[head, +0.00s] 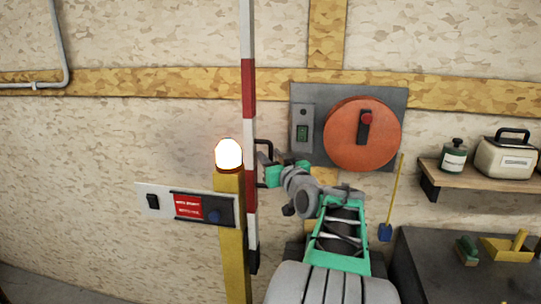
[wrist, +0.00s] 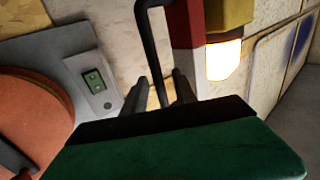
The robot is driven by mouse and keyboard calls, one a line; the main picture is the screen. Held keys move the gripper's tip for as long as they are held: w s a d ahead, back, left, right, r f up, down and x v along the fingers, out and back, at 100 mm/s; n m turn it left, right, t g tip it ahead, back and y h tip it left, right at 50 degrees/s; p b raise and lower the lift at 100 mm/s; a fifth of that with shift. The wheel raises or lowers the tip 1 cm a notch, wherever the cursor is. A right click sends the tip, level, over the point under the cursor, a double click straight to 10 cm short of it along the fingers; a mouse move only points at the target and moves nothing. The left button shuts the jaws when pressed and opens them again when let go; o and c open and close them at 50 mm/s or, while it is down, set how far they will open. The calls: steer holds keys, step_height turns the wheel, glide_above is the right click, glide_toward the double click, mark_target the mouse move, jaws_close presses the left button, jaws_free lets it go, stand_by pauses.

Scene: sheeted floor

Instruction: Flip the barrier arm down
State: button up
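The barrier arm (head: 249,90) is a red and white striped bar standing upright beside a yellow post (head: 233,250). A black bracket-shaped handle (head: 264,143) sticks out from its right side. The handle also shows in the wrist view (wrist: 149,40), with a red and white part of the barrier arm (wrist: 186,40) behind it. My gripper (head: 265,170) is at the handle, and its fingers (wrist: 160,92) are open. The handle's bar runs down between the two fingers, with a gap visible on each side. The bar's lower end is hidden behind my gripper's body.
A lit lamp (head: 229,155) tops the post, and a switch panel (head: 155,201) is mounted on it. A grey wall panel with an orange disc (head: 345,145) is right of the handle. A shelf (head: 470,178) and dark bench (head: 430,260) stand at right.

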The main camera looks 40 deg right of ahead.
steer(key=shift+c, duration=0.5)
jaws_close()
stand_by(0.8)
